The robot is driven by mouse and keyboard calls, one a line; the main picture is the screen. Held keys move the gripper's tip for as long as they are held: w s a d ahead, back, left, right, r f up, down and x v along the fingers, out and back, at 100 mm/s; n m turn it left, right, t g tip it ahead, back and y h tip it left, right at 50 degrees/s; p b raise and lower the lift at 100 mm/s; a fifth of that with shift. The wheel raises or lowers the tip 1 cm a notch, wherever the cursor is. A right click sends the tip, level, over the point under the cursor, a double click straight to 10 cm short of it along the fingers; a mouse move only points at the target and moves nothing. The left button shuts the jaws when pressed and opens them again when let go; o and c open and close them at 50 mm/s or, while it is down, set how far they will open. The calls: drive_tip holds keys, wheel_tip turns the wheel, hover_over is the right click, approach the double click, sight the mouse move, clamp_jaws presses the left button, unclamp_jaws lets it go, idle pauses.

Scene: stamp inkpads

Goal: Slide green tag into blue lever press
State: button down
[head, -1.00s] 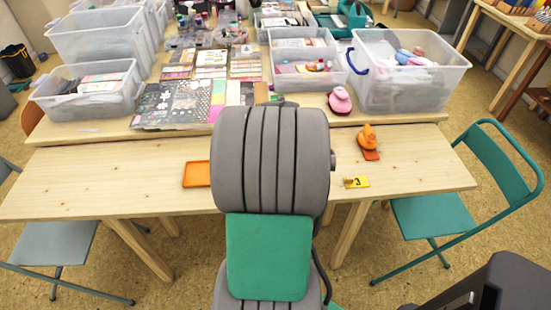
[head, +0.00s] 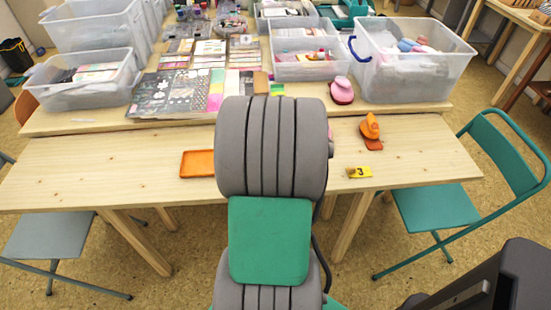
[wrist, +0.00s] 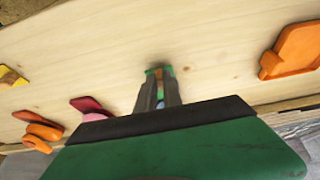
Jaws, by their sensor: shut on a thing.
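My gripper (wrist: 160,74) shows in the wrist view, its fingers closed over the wooden table. Between the fingertips is a small brownish piece with green on both sides, which looks like the green tag (wrist: 151,72) held by its knob. It is mostly covered by the fingers. In the head view my arm hides the gripper and the tag. I see no blue lever press in either view; part of the table behind my arm is hidden.
An orange tray (head: 196,164) lies left of my arm. A yellow tag marked 3 (head: 362,172) and an orange punch (head: 369,127) are to the right. A pink punch (head: 342,90) and clear bins (head: 410,84) stand behind. The table's left part is clear.

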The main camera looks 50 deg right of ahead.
drive_tip(key=shift+w+d+b, duration=0.35)
drive_tip(key=shift+w+d, duration=0.7)
drive_tip(key=shift+d, duration=0.1)
drive_tip(key=c, duration=1.4)
unclamp_jaws()
drive_tip(key=shift+r, duration=0.1)
wheel_tip(320, 180, up, 7)
drive_tip(key=p, duration=0.4)
drive_tip(key=shift+p, duration=0.4)
